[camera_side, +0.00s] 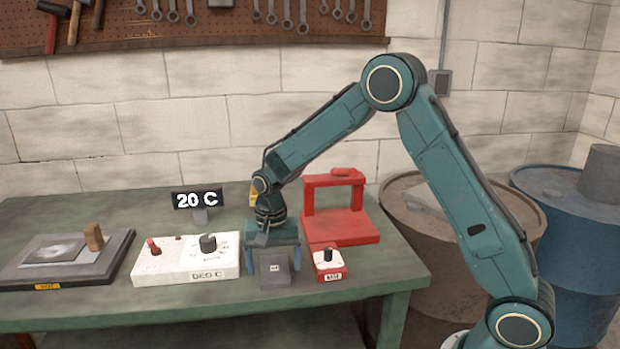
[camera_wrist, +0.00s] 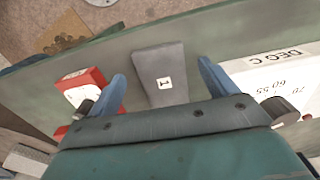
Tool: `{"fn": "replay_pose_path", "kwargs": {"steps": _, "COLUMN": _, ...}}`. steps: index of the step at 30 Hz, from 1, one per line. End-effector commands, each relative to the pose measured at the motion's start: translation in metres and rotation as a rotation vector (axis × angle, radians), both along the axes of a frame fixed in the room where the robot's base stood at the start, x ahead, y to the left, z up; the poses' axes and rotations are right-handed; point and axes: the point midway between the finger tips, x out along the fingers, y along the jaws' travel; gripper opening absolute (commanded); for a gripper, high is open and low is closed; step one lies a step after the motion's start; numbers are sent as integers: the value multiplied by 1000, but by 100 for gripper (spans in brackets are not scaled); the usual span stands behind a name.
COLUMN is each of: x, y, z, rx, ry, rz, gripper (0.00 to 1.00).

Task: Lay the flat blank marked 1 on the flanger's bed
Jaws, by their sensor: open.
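The flat grey blank marked 1 (camera_side: 275,274) lies on the green bench near its front edge. In the wrist view the blank (camera_wrist: 160,62) shows its white label between my two blue fingers. My gripper (camera_side: 274,279) is open above the bench, with one finger on each side of the blank. In the wrist view both fingers (camera_wrist: 162,71) stand apart from the blank's sides. The red frame with a flat base, apparently the flanger (camera_side: 345,231), stands behind and to the right. I cannot tell how high the fingertips are.
A small red knob box (camera_side: 329,266) sits close to the right. A white control box (camera_side: 185,263) marked DEG C stands left, below a display (camera_side: 197,198) reading 20 C. Farther left is a dark plate (camera_side: 100,268) bearing a grey sheet and wooden handle. Drums (camera_side: 430,230) stand beyond the bench.

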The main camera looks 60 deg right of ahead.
Motion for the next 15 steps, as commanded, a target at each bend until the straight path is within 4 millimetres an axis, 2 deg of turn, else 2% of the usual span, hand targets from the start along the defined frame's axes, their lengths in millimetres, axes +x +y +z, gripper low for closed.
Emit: {"fn": "replay_pose_path", "kwargs": {"steps": 15, "x": 2, "y": 0, "z": 86, "rx": 1, "ry": -4, "rz": 0, "gripper": 85}}
